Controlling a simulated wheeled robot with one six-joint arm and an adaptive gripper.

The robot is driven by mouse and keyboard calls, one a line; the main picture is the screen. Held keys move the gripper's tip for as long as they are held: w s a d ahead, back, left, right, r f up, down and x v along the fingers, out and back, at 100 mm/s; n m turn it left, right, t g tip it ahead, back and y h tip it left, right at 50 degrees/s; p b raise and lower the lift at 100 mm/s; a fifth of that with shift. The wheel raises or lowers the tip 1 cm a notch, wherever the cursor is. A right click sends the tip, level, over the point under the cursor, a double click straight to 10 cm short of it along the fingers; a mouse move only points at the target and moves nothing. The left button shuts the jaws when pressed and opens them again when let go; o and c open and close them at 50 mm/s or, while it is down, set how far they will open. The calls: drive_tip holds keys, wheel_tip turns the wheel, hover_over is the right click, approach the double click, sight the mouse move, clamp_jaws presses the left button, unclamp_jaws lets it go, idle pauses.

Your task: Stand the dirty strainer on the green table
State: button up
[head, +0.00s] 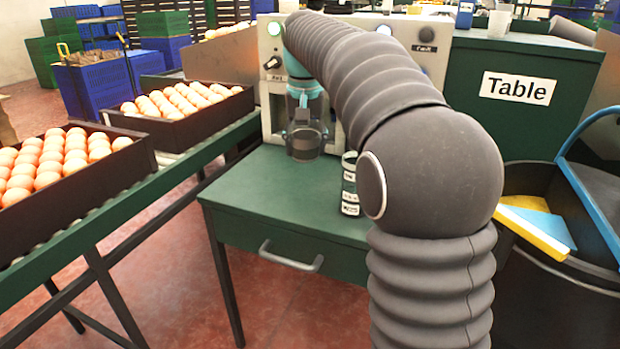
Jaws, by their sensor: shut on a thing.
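My gripper (303,117) points down in front of the panel at the back of the green table (270,195). It is shut on a dark, cup-shaped thing that looks like the strainer (305,146), held upright over the far part of the table. I cannot tell whether its bottom touches the tabletop. Its dirt is too small to make out. My arm hides the right part of the table.
Behind is a panel with knobs (271,62). Egg trays (130,163) line the left conveyor. A black bin (540,290) stands at right. The table's front left is clear.

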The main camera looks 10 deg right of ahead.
sight(306, 190)
wheel_tip(306, 190, down, 8)
drive_tip(key=shift+f+b, duration=0.2)
drive_tip(key=shift+b, duration=0.8)
drive_tip(key=shift+f, duration=0.2)
drive_tip(key=o, duration=1.2)
drive_tip(key=shift+r, duration=0.1)
